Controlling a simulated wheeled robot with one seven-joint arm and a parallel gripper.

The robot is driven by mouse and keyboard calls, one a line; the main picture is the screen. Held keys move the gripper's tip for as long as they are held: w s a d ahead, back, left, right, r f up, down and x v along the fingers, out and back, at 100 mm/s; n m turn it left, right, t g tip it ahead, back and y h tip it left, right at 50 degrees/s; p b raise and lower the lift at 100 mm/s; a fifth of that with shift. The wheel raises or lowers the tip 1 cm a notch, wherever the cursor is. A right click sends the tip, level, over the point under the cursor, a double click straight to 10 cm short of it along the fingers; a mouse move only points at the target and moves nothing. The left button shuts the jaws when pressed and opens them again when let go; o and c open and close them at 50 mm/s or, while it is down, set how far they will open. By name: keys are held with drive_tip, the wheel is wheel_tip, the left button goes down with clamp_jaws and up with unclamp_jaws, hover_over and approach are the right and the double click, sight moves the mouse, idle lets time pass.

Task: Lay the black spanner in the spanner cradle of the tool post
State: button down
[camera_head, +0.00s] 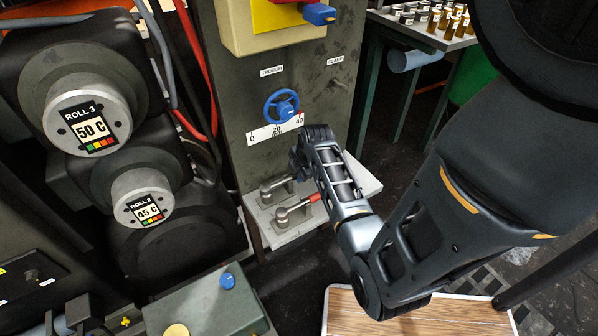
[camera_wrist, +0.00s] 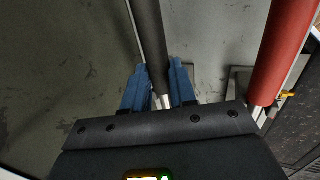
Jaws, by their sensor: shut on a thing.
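In the wrist view my gripper (camera_wrist: 158,72) has its blue fingers closed on either side of a dark handle with a bare metal shaft, which looks like the black spanner (camera_wrist: 150,30). In the head view my gripper (camera_head: 298,158) is over the pale shelf at the foot of the grey panel and hides most of that handle. A similar handle with a red sleeve (camera_head: 312,197) lies just in front, and shows on the right in the wrist view (camera_wrist: 283,50). I cannot make out the spanner cradle or the tool post.
The shelf (camera_head: 360,190) carries metal cylindrical fittings (camera_head: 282,217). A blue handwheel (camera_head: 281,104) and a scale strip are on the panel above. The rolls (camera_head: 90,125) stand left, a grey box (camera_head: 205,305) front left, a wooden-topped surface (camera_head: 420,315) front right.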

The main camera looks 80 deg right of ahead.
drive_tip(key=shift+f, duration=0.1)
drive_tip(key=c, duration=0.8)
unclamp_jaws()
drive_tip(key=o, duration=0.6)
drive_tip(key=p+v, duration=0.8)
idle(1.0)
drive_tip(key=shift+a, duration=0.1)
idle(0.4)
